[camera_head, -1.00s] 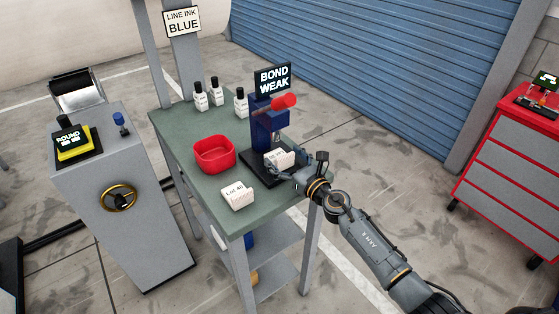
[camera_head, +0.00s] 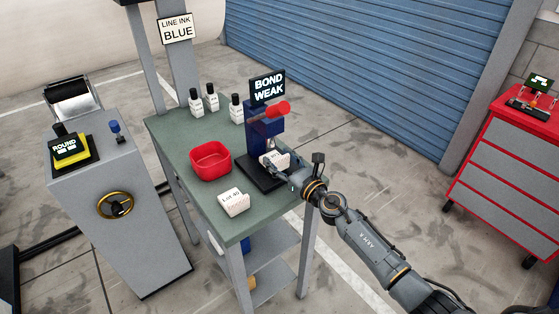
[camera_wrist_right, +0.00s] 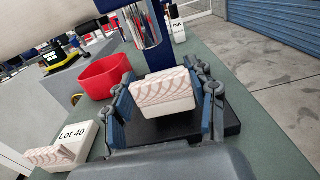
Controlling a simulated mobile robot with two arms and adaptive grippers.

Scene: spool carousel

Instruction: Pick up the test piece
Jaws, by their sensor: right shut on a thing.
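The test piece (camera_wrist_right: 163,90) is a small white block with a wavy pinkish face. In the right wrist view it sits between the two fingers of my right gripper (camera_wrist_right: 165,98), which is shut on it, above the black base (camera_wrist_right: 225,127) of the blue press. In the head view the test piece (camera_head: 275,160) shows at the press, partly hidden by my right gripper (camera_head: 279,169). The press (camera_head: 262,131) has a red handle and a sign reading "BOND WEAK". I cannot tell whether the piece touches the base. My left gripper is not in view.
A white block marked "Lot 40" (camera_head: 233,202) lies near the front of the green table (camera_head: 190,145). A red bin (camera_head: 211,160) stands behind it. Several small bottles (camera_head: 212,97) stand at the back. A grey console (camera_head: 115,165) stands left, a red cabinet (camera_head: 510,165) right.

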